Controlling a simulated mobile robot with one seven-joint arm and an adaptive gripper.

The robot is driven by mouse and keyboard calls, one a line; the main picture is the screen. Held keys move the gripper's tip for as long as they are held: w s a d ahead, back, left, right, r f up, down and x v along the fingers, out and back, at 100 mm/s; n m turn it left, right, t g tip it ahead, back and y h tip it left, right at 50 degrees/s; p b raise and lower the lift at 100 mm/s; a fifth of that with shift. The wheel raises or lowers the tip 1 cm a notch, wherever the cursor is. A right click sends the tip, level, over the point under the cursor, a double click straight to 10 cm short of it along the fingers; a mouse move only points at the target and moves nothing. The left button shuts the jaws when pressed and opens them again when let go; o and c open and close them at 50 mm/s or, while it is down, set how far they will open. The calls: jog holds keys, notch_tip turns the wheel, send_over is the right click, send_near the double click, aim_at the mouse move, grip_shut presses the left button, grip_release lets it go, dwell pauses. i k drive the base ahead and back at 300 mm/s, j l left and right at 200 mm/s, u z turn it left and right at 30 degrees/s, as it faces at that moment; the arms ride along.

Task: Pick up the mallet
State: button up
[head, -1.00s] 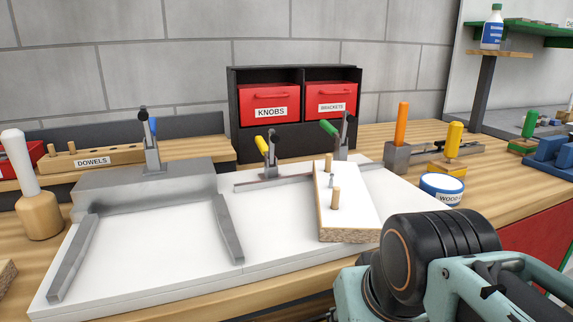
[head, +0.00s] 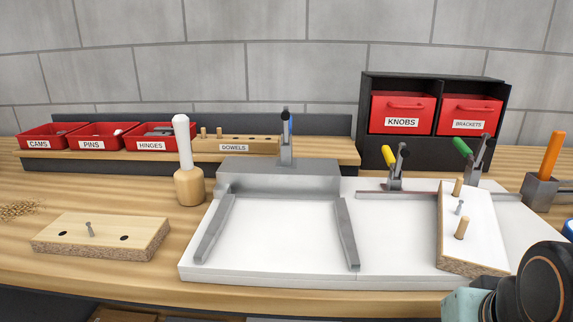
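The mallet (head: 188,186) stands upright on the wooden bench, with its wide wooden head down and its white handle pointing up. It is left of the white jig board (head: 280,235), close to the board's grey metal back block but apart from it. Nothing is holding it. Part of my arm shows at the bottom right corner, far to the right of the mallet. My gripper itself is outside the picture, so its fingers cannot be seen.
A drilled wooden board (head: 100,236) lies in front and left of the mallet. Behind are red bins (head: 100,143) and a dowel rack (head: 236,146). A white-topped board with dowels (head: 462,225) lies on the jig's right side. Black cabinet (head: 435,150) stands behind.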

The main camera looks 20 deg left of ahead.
aim_at(189, 181)
jog(key=u, duration=1.55)
jog(key=i+j, duration=0.15)
jog(key=j, duration=0.15)
jog(key=i+j, duration=0.1)
jog(key=j, duration=0.15)
